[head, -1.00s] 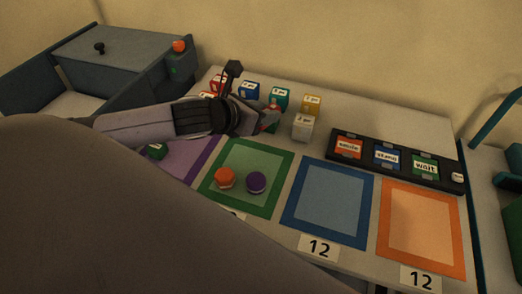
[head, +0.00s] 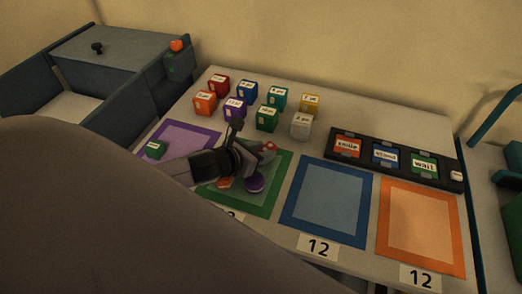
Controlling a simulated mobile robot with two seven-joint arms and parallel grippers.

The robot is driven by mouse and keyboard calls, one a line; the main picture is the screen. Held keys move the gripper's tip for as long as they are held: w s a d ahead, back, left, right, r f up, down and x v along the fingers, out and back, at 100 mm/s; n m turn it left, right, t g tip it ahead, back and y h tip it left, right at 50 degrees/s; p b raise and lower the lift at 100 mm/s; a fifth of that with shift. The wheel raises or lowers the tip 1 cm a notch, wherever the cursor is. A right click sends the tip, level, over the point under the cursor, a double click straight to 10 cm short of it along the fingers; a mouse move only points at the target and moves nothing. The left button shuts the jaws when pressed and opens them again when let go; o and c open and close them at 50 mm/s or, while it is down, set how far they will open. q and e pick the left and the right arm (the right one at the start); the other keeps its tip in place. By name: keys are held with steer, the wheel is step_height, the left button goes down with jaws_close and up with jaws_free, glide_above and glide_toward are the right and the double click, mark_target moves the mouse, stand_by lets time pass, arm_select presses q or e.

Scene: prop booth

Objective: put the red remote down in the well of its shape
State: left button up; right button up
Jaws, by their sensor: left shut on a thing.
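My left gripper (head: 262,153) is over the far part of the green-bordered mat (head: 272,200). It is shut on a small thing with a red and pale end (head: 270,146). The fingers hide most of this thing, and I cannot tell whether it is the red remote. No other red remote and no well shaped for one can be made out. An orange round piece (head: 224,183) and a purple round piece (head: 255,184) are on the green-bordered mat, just below the gripper in the picture. My right gripper is not in view.
Several labelled cubes (head: 267,118) stand behind the gripper. A black rack (head: 374,167) with "smile", "stand" and "wait" cards lies to the right. Blue (head: 327,203) and orange (head: 419,229) mats are bare. A green block (head: 154,149) is on the purple mat (head: 180,136).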

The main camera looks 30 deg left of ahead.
arm_select(q)
steer(key=shift+f, duration=0.1)
steer(key=o, duration=1)
steer(key=shift+o, duration=0.2)
